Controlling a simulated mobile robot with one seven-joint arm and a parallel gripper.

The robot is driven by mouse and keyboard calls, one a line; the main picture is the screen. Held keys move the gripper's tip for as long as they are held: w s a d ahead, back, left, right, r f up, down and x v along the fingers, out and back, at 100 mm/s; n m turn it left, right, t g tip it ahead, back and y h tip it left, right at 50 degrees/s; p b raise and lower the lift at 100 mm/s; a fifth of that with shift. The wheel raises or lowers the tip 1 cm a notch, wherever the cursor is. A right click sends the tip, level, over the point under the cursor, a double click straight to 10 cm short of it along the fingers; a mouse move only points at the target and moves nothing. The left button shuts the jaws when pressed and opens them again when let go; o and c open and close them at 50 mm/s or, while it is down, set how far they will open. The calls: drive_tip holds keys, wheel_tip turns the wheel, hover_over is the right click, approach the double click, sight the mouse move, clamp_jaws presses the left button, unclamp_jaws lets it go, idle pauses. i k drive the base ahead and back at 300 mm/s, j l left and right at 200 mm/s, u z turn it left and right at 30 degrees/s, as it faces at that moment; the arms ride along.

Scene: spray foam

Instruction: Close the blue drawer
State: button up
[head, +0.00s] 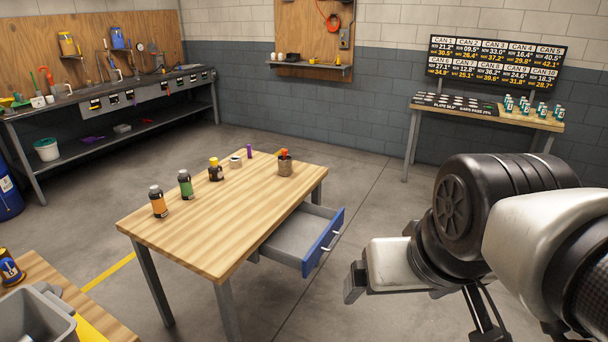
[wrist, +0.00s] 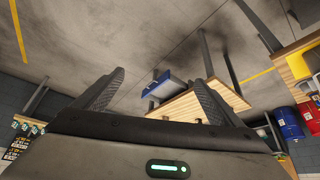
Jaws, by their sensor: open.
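The blue drawer (head: 324,242) is pulled out from under the right side of the wooden table (head: 200,222). The drawer also shows in the wrist view (wrist: 157,82), upside down and small, between my fingers. My gripper (head: 352,282) is to the right of the drawer front and apart from it. In the wrist view my gripper (wrist: 158,90) has its two fingers spread wide with nothing between them.
Bottles (head: 185,184), a brown can (head: 285,165) and small items stand on the tabletop. A workbench (head: 110,100) is at the back left, and a table with cans (head: 490,112) at the back right. A grey bin (head: 35,315) is at the front left. The floor right of the drawer is clear.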

sight(298, 242)
drive_tip(key=i+j+z, duration=0.35)
drive_tip(key=i+j, duration=0.65)
drive_tip(key=k+l+z, duration=0.05)
